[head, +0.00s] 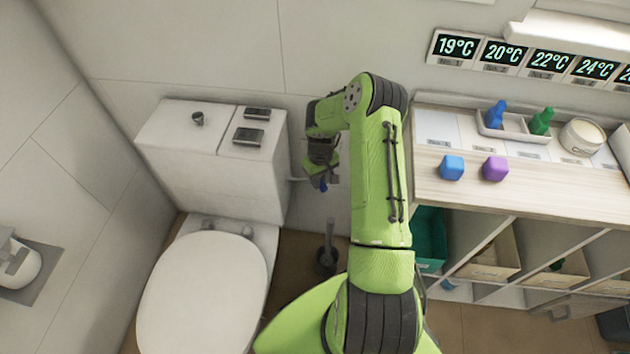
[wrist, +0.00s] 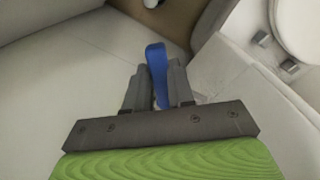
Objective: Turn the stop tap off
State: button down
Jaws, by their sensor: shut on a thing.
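The stop tap shows a blue lever handle (wrist: 156,66) in the wrist view, between my gripper's two grey fingers. My gripper (wrist: 157,88) is shut on this blue handle. In the head view my gripper (head: 322,182) is beside the right side of the toilet cistern, low against the wall. A small bit of the blue handle (head: 324,187) shows there at the fingertips. The tap's body and most of its pipe are hidden in the head view.
The toilet cistern (head: 185,172) and closed toilet lid (head: 203,298) are left of my gripper. A toilet brush (head: 327,256) stands below it. A wooden-topped shelf unit (head: 560,192) with blue and purple blocks, a tray and a round tub is on the right.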

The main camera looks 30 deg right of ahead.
jog(key=shift+w+d+n+b, duration=0.3)
jog(key=shift+d+n, duration=0.25)
jog(key=shift+n, duration=1.05)
jog(key=shift+w+d+n+b, duration=0.3)
jog(key=shift+d+n, duration=0.3)
jog(key=shift+n, duration=1)
jog(key=shift+w+d+n+b, duration=0.2)
jog(key=shift+d+n+b, duration=0.3)
jog(key=shift+n, duration=1.1)
jog(key=shift+d, duration=0.1)
jog(key=c, duration=1)
grip_release()
jog(key=shift+o, duration=0.2)
jog(key=shift+r, duration=0.15)
notch_tip(320, 180, up, 16)
jog(key=p, duration=0.5)
jog(key=shift+f, duration=0.25)
